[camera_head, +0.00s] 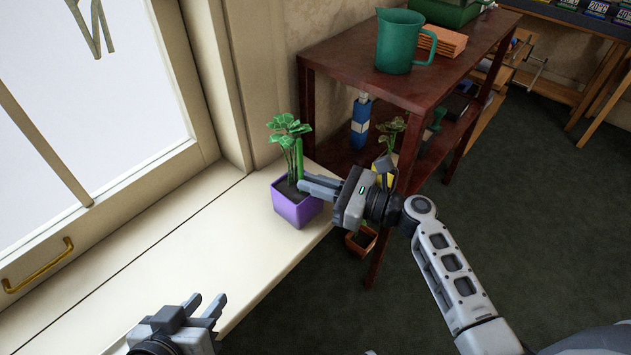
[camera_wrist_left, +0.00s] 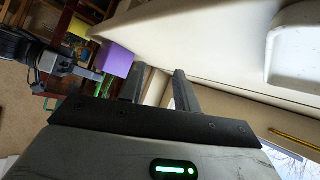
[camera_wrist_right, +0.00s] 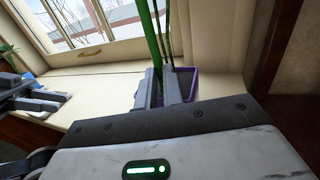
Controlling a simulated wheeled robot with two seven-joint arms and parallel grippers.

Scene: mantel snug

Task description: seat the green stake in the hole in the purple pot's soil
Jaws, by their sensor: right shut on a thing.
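The purple pot (camera_head: 296,210) stands on the windowsill, with dark soil and a leafy plant (camera_head: 288,126) in it. It also shows in the left wrist view (camera_wrist_left: 117,58) and the right wrist view (camera_wrist_right: 190,84). The green stake (camera_head: 299,157) stands nearly upright over the pot, beside the plant's stems. My right gripper (camera_head: 303,186) is shut on the stake (camera_wrist_right: 151,35), low, just above the pot's rim. The fingers hide the stake's lower end and the hole, so I cannot tell whether the tip is in the soil. My left gripper (camera_head: 209,304) is open and empty over the sill's near end.
A dark red shelf table (camera_head: 430,62) with a green jug (camera_head: 396,42) stands right of the sill. A blue bottle (camera_head: 361,122) and a yellow pot with a plant (camera_head: 381,177) are on its lower shelf.

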